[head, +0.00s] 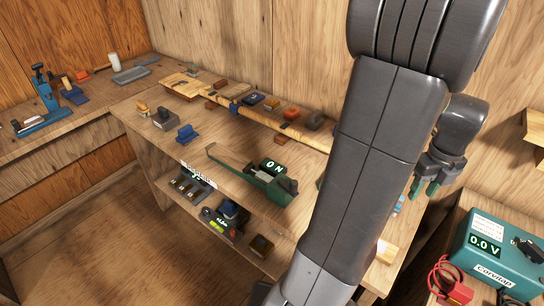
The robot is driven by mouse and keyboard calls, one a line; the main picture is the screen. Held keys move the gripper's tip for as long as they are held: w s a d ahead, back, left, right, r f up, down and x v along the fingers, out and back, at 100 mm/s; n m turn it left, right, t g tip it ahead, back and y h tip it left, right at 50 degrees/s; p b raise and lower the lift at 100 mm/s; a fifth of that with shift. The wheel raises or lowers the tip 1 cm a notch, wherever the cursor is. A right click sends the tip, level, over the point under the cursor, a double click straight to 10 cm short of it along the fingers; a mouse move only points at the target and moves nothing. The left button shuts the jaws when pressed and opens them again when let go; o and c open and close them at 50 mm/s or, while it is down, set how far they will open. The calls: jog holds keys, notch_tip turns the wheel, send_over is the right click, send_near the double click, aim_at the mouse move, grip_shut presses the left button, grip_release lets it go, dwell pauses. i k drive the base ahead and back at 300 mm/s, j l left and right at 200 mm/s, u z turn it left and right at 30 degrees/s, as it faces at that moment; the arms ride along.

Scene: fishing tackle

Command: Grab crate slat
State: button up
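I cannot tell for certain which piece is the crate slat. A flat pale wooden piece (183,84) lies at the far left end of the long bench, near a long wooden pole (262,118). Another small pale wooden piece (386,251) shows at the bench's near right end, partly hidden by my arm. My gripper (425,189) hangs at the right, beyond my arm, with its green-tipped fingers pointing down. The fingers look apart, and I see nothing held between them. My arm covers much of the bench's right part.
A green device reading "0 N" (276,181) sits mid-bench, with small blocks around it. A lower shelf holds several small items. A teal meter reading "0.0 V" (497,250) stands at the lower right. A blue tool (45,105) stands on the left bench.

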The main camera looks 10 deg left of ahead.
aim_at(229, 156)
jog(key=j+u, duration=0.2)
jog(key=u, duration=0.3)
jog(key=i+j+u, duration=0.1)
jog(key=u, duration=0.35)
jog(key=i+j+u, duration=0.1)
jog(key=u, duration=0.4)
jog(key=i+j, duration=0.25)
jog(key=i, duration=0.2)
